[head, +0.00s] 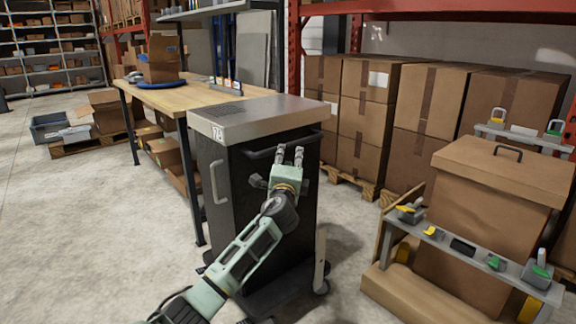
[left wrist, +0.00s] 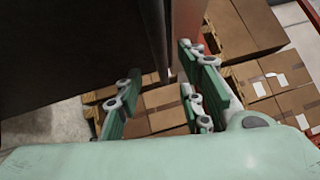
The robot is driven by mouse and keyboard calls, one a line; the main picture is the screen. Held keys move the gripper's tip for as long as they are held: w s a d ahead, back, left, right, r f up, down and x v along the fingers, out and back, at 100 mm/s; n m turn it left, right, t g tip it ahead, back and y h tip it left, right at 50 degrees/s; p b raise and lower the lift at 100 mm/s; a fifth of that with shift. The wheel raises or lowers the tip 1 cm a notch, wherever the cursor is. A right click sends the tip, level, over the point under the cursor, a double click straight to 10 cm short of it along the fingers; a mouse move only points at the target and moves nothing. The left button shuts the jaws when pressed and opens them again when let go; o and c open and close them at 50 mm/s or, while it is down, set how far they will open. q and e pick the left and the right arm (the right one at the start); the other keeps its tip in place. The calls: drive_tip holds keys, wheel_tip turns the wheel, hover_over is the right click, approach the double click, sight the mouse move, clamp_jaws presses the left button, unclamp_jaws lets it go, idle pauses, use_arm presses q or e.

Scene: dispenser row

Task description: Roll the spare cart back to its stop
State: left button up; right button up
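The cart (head: 220,180) is a black cabinet with a grey metal top and a number label. It stands upright on casters beside the wooden workbench. It has a dark bar handle (head: 262,153) high on its front face and a pale grip on its left side. My left gripper (head: 289,153) is in front of the cart at the bar handle, with its fingers spread and pointing up toward it. In the left wrist view the fingers (left wrist: 158,100) stand apart, and the dark cart panel (left wrist: 70,50) fills the upper left. Whether they touch the bar is unclear. I cannot identify the stop. My right gripper is out of view.
The workbench (head: 160,97) stands left of the cart. Stacked cartons (head: 365,115) on pallets stand behind it. At right, a large brown box (head: 490,190) stands beside a grey rail (head: 470,248) carrying small parts. The concrete floor (head: 70,220) at left is open.

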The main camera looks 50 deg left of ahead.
use_arm(q)
drive_tip(key=shift+v, duration=1.45)
